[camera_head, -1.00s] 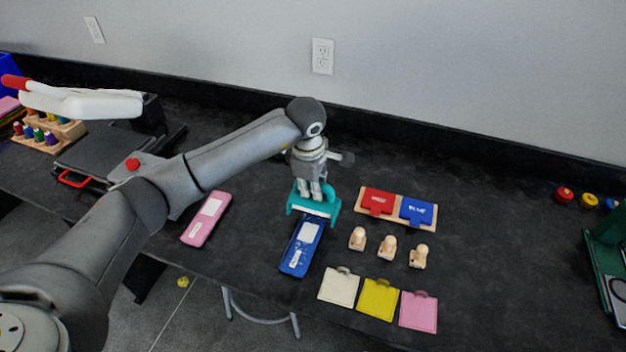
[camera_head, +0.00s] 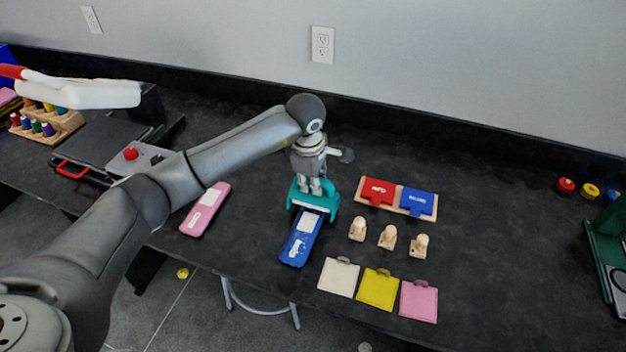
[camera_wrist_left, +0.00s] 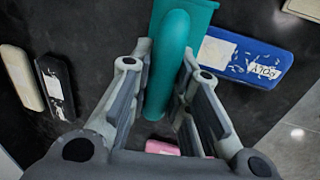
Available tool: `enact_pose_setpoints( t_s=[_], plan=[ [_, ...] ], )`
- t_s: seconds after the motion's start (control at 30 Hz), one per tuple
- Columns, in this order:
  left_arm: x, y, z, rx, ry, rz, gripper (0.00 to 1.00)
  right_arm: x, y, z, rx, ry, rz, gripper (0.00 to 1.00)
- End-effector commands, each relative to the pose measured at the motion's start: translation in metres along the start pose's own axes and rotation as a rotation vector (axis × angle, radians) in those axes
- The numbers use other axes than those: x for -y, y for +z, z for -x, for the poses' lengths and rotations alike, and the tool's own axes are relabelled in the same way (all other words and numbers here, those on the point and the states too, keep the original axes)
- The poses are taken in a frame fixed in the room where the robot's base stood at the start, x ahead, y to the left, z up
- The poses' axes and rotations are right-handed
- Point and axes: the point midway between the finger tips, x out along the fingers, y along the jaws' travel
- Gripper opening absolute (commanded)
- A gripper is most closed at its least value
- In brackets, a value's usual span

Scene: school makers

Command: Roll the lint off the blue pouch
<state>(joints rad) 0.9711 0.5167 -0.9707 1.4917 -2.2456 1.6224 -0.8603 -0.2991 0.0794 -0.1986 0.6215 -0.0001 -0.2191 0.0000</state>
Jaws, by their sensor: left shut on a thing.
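The blue pouch (camera_head: 299,246) lies on the black table, with a pale label and white lint specks on its near half. In the left wrist view the pouch (camera_wrist_left: 262,62) shows specks around the label's right side and its lettering. My left gripper (camera_head: 313,188) is shut on the handle of a teal lint roller (camera_head: 327,203), upright over the pouch's far end. In the left wrist view the teal handle (camera_wrist_left: 168,60) runs between the fingers. The roller's head hides the far end of the pouch; I cannot tell whether it touches. My right gripper is not in view.
A pink pouch (camera_head: 205,209) lies to the left. Red (camera_head: 377,192) and blue (camera_head: 417,202) pieces sit on a wooden base at right. Several wooden stamps and cream, yellow and pink squares (camera_head: 418,301) lie nearer.

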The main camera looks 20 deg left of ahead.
Motion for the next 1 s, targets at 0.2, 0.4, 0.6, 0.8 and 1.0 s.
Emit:
enact_pose_setpoints(
  t_s=[0.2,0.4,0.6,0.8,1.0],
  plan=[
    [0.0004,-0.0002,-0.0035,0.000,0.001,0.000,0.00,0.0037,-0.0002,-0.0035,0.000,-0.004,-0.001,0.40],
    [0.0010,-0.0002,-0.0064,0.000,0.001,0.000,0.00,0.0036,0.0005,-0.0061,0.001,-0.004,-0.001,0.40],
    [0.0016,-0.0002,-0.0094,0.000,0.001,0.000,0.00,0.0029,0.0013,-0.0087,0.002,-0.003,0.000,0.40],
    [0.0018,-0.0002,-0.0090,0.000,0.000,0.000,0.00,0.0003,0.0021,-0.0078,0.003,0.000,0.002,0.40],
    [0.0066,-0.0004,-0.0080,-0.001,-0.001,0.000,0.00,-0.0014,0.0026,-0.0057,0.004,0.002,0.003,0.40]
  ],
)
